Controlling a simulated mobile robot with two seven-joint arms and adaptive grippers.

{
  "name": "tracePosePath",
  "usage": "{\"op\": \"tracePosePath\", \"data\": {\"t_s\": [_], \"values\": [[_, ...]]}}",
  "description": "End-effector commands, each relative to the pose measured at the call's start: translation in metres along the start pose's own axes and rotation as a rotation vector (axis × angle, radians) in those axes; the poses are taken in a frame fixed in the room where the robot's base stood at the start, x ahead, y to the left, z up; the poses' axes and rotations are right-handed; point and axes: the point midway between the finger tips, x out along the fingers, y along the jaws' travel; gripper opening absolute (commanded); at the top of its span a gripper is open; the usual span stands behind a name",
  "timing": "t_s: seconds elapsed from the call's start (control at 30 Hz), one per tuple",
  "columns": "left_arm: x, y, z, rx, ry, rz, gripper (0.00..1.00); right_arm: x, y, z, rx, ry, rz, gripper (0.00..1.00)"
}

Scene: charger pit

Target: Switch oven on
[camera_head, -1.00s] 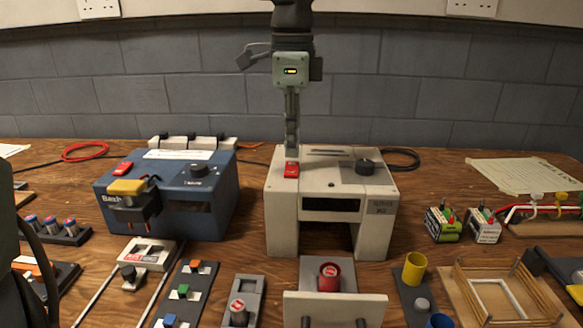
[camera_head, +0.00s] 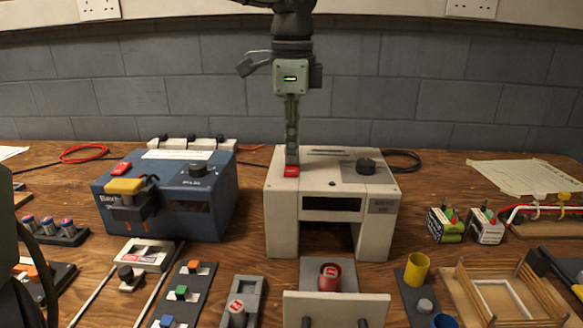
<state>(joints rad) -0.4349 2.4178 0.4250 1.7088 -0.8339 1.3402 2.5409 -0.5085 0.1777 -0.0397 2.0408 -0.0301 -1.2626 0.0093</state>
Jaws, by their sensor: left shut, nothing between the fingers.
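The oven seems to be the off-white box (camera_head: 283,205) in the middle of the bench, with a dark window slot and an open bay below. A red switch (camera_head: 291,172) sits at the left of its top, and a black knob (camera_head: 366,166) at the right. My left gripper (camera_head: 292,161) points straight down from above, shut and empty. Its fingertips are at the back part of the red switch and hide some of it; they appear to touch it. Whether the switch is pressed cannot be told. My right gripper is not in view.
A blue box (camera_head: 170,222) with its own red switch (camera_head: 121,168) and knob stands to the left. In front of the oven is a drawer-like part (camera_head: 335,308) holding a red cup (camera_head: 330,277). Batteries (camera_head: 445,224) and a wooden frame (camera_head: 505,290) lie right.

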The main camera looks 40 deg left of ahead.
Motion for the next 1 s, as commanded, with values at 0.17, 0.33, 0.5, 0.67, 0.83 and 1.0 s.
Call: {"op": "tracePosePath", "data": {"t_s": [0.17,0.33,0.5,0.67,0.83,1.0], "values": [[0.004,0.000,0.000,0.000,0.000,0.000,0.00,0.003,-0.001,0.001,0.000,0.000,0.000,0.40],[0.000,0.000,0.000,0.000,0.000,0.000,0.00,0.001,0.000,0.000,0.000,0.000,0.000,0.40],[-0.011,0.000,0.000,-0.001,0.000,-0.001,0.00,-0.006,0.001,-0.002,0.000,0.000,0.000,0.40],[-0.025,0.000,0.000,-0.001,0.000,-0.001,0.00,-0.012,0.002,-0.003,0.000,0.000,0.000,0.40],[-0.038,0.000,0.000,0.000,-0.001,-0.002,0.00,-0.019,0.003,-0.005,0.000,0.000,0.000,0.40],[-0.052,0.000,0.000,-0.001,0.000,0.000,0.00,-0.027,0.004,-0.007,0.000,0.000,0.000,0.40]]}}
